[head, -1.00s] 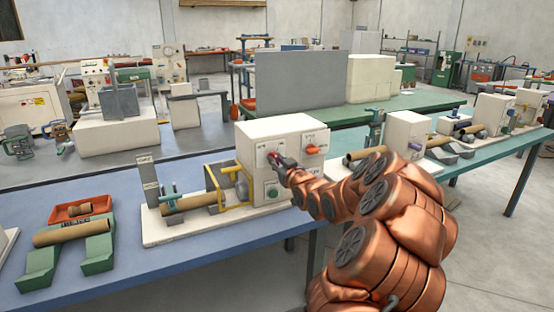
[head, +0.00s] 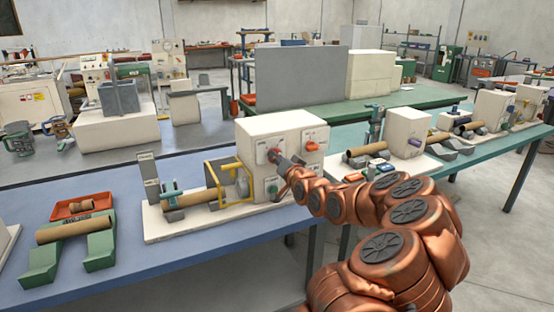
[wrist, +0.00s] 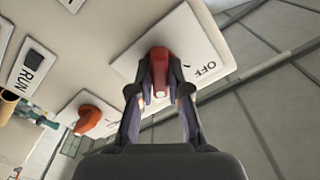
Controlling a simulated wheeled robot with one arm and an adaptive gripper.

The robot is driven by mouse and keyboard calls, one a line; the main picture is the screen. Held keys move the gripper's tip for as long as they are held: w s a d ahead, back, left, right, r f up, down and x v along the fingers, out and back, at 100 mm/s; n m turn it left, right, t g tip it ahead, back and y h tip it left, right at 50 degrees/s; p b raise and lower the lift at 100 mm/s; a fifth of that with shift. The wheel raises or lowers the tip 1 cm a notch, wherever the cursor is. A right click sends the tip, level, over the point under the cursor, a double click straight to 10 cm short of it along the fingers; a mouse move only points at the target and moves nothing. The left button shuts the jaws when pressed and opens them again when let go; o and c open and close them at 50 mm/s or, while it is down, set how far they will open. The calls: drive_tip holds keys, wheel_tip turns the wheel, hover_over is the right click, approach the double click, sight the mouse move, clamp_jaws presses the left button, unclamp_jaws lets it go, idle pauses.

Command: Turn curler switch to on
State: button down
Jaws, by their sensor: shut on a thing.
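The cream winder box (head: 262,126) stands on the blue bench. A red switch knob (wrist: 159,66) sits on a white plate marked OFF on its face; the rest of the lettering is hidden. My gripper (wrist: 160,92) is shut on this knob, one finger on each side. In the head view my gripper (head: 281,161) reaches the box's front from the right and covers part of the knob. An orange knob (head: 310,146) is on a second plate to the right; it also shows at the left in the wrist view (wrist: 88,120).
A RUN button (wrist: 33,60) is on the same face. A yellow guard frame (head: 226,180) and a cardboard tube (head: 195,197) are left of the box. Green supports (head: 100,248) with another tube stand further left. A teal bench (head: 440,167) is at the right.

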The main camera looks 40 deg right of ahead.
drive_tip(key=shift+m, duration=0.4)
drive_tip(key=c, duration=1.1)
unclamp_jaws()
drive_tip(key=shift+v, duration=6.05)
drive_tip(key=shift+w+a, duration=0.1)
